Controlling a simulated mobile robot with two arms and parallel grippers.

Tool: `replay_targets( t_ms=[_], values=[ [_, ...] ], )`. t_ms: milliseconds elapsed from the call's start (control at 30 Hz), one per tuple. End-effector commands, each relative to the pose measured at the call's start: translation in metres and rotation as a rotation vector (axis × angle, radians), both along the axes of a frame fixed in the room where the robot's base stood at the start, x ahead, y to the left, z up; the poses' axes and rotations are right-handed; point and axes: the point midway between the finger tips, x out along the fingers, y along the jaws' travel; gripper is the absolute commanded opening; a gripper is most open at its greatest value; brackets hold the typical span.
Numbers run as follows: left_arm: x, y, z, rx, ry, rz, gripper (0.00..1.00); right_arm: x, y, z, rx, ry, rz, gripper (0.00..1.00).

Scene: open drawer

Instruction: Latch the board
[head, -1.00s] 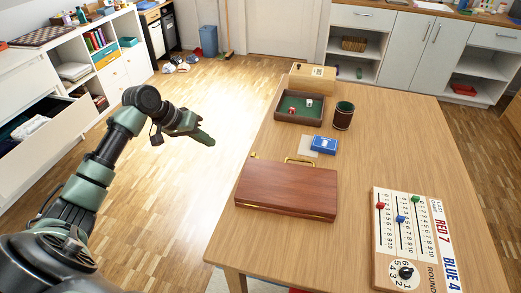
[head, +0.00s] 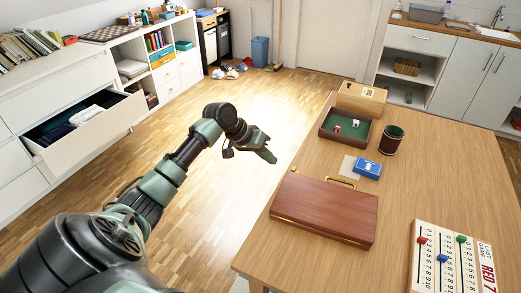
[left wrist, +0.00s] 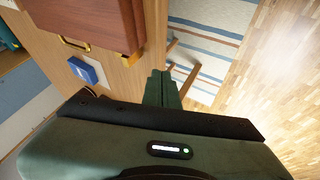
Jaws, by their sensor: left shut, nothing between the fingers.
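The board is a closed reddish-brown wooden case (head: 325,208) lying flat on the table. A brass handle (head: 341,182) is on its far side, and a small brass latch (head: 293,171) sticks up at its far left corner. In the left wrist view the case (left wrist: 85,15) is at the top left, with its handle (left wrist: 74,43) and a brass latch (left wrist: 130,60) on the near edge. My left gripper (head: 270,154) is shut and empty, over the floor left of the table and apart from the case. It also shows in the left wrist view (left wrist: 162,75). My right gripper is out of view.
On the table (head: 415,190) are a blue card box (head: 368,168), a dice tray (head: 345,128), a dice cup (head: 391,140), a wooden box (head: 361,99) and a scoreboard (head: 452,258). An open drawer (head: 85,130) juts out at the left. The floor between is clear.

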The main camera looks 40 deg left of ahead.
Motion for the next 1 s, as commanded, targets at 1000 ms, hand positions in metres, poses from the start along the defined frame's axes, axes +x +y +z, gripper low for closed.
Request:
replay_targets(
  t_ms=[1000],
  values=[
    [0.023, -0.059, -0.006, -0.001, 0.002, -0.001, 0.00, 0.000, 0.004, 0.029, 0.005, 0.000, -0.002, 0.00]
  ],
)
